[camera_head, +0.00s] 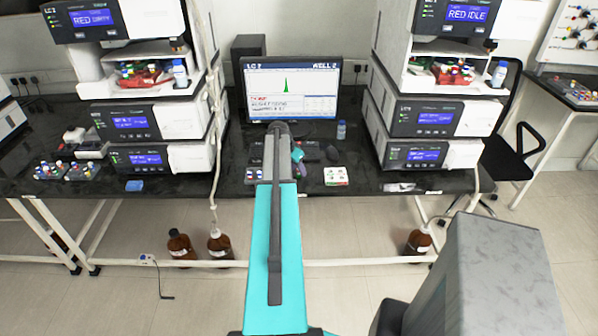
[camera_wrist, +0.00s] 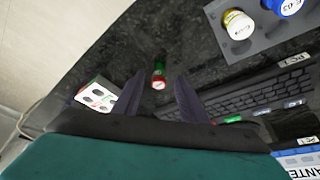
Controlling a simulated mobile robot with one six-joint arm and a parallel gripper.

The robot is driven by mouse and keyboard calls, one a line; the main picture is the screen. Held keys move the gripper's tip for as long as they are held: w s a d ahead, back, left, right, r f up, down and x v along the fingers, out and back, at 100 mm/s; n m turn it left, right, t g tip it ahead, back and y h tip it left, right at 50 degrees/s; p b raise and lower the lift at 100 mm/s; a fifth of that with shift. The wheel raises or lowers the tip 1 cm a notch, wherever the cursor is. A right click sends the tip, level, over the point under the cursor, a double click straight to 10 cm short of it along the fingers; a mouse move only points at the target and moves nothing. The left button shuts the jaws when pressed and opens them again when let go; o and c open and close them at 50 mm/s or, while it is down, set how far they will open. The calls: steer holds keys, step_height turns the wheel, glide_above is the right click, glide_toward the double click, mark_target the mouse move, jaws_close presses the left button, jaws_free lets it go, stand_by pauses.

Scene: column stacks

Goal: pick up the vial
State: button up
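In the wrist view a small vial (camera_wrist: 159,82) with red and green parts is on the dark bench top. It appears in the gap between the two dark fingers of my gripper (camera_wrist: 161,76), beyond their tips. The fingers are apart, with nothing held between them. I cannot tell how far the vial is from the tips. In the head view my gripper (camera_head: 297,154) is over the bench in front of the monitor, partly hidden by my arm. I cannot make out the vial there.
A monitor (camera_head: 293,88) stands behind, between instrument stacks (camera_head: 150,122).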

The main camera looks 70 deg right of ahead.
stand_by(0.5)
jaws_close()
steer(key=shift+r, duration=0.15)
steer(key=shift+r+b, duration=1.15)
steer(key=shift+r, duration=0.4)
steer(key=s+a+r+b, duration=0.1)
steer(key=a+b, duration=0.3)
steer(key=a, duration=1.2)
steer(key=shift+s+r, duration=0.3)
steer(key=shift+s, duration=0.1)
steer(key=shift+d, duration=0.1)
